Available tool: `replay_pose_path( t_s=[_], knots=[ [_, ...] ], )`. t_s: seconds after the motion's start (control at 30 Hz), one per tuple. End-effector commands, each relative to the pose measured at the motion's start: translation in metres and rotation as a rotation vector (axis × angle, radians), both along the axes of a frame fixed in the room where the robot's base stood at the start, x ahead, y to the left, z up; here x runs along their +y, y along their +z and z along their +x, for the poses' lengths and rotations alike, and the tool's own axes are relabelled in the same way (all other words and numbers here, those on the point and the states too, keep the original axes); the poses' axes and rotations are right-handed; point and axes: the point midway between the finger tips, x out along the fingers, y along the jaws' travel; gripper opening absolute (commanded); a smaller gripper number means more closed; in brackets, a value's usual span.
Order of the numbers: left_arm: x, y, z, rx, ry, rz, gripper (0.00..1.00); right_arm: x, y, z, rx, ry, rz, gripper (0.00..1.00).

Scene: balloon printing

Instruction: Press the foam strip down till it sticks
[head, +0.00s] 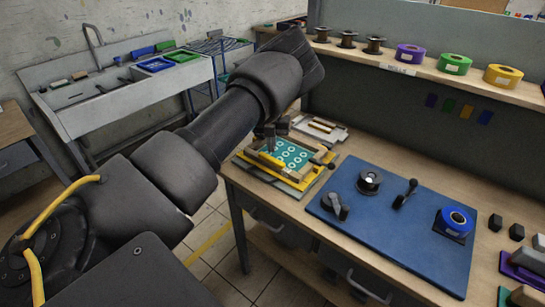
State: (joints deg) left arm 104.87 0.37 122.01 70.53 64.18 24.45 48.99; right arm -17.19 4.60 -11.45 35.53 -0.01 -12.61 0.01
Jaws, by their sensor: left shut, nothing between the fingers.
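My left gripper (269,147) points down over the left part of a teal plate with pale rings (296,155). Its fingers are shut with nothing between them. The plate sits in a yellow frame (292,184) near the table's back left. A narrow yellow strip (270,160) lies at the plate's left side, just below my fingertips; it may be the foam strip. Tan blocks (322,155) lie along the frame's right side. I cannot tell whether my fingertips touch the strip. My forearm hides part of the area behind. My right gripper is out of view.
A blue mat (385,240) with a black-and-blue roll (455,221) and dark metal parts covers the table's middle. A pale tray (335,133) is behind the frame. A shelf with coloured rolls (410,53) runs along the back. A sink bench (120,95) stands far left.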

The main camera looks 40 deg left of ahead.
Motion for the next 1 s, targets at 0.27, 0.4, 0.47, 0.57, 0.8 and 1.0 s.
replay_pose_path(
  t_s=[0.27, 0.4, 0.47, 0.57, 0.8, 1.0],
  knots=[
    [0.001, 0.035, 0.000, -0.001, 0.000, 0.002, 0.00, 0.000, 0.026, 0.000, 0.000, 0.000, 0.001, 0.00],
    [0.000, 0.046, 0.000, -0.002, -0.001, 0.001, 0.00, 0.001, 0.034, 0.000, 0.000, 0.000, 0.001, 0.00],
    [0.000, 0.048, 0.000, -0.001, -0.001, 0.001, 0.00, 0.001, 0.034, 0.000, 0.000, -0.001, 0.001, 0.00],
    [0.000, 0.047, 0.000, -0.001, -0.001, 0.002, 0.00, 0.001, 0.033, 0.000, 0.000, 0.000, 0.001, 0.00],
    [0.000, 0.047, 0.000, -0.001, 0.000, 0.002, 0.00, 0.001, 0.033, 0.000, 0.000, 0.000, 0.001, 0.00],
    [0.002, 0.046, 0.000, 0.000, 0.001, 0.004, 0.00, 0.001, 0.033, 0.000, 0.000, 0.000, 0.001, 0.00]
  ],
)
